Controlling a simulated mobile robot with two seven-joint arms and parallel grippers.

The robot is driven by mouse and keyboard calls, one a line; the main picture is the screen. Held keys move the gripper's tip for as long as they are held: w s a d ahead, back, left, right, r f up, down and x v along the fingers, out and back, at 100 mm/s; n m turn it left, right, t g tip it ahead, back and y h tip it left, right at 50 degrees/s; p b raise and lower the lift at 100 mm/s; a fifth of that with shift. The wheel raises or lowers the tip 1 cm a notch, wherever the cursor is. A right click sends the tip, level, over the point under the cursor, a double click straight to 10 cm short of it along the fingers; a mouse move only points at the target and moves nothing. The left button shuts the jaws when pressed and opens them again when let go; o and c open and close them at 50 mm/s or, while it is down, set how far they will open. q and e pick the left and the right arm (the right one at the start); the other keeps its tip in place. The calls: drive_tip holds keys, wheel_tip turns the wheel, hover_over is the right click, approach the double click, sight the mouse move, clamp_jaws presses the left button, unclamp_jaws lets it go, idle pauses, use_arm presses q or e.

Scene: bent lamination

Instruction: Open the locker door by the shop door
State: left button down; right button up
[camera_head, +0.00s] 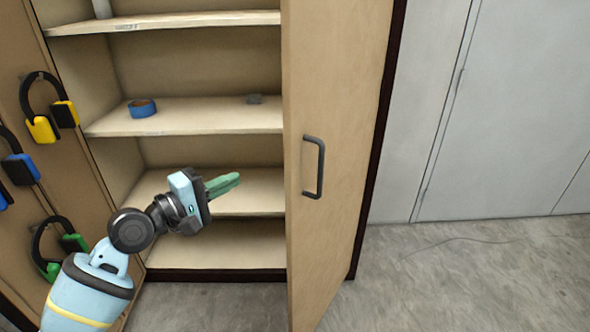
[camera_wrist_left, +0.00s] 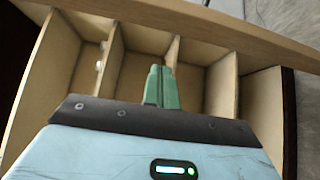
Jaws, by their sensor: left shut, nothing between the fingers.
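The wooden locker door (camera_head: 340,90) stands swung open, its edge toward me, with a dark grey bar handle (camera_head: 319,167) on its face. The locker's shelves (camera_head: 190,119) are exposed to its left. My left gripper (camera_head: 230,182) is in front of the lower shelves, left of the door and apart from the handle. Its green fingers are shut and empty, and they also show in the left wrist view (camera_wrist_left: 161,88) against the shelves. The door's edge (camera_wrist_left: 200,22) runs across the top of the left wrist view. My right gripper is not in view.
Yellow (camera_head: 48,108), blue and green ear defenders hang on the panel at left. A thin cable lies on the grey floor (camera_head: 470,270) at right, which is otherwise clear.

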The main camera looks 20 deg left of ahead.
use_arm(q)
drive_tip(key=w+d+p, duration=0.2)
drive_tip(key=w+d, duration=0.5)
drive_tip(key=d, duration=0.2)
idle(0.4)
drive_tip(key=shift+w+d, duration=0.1)
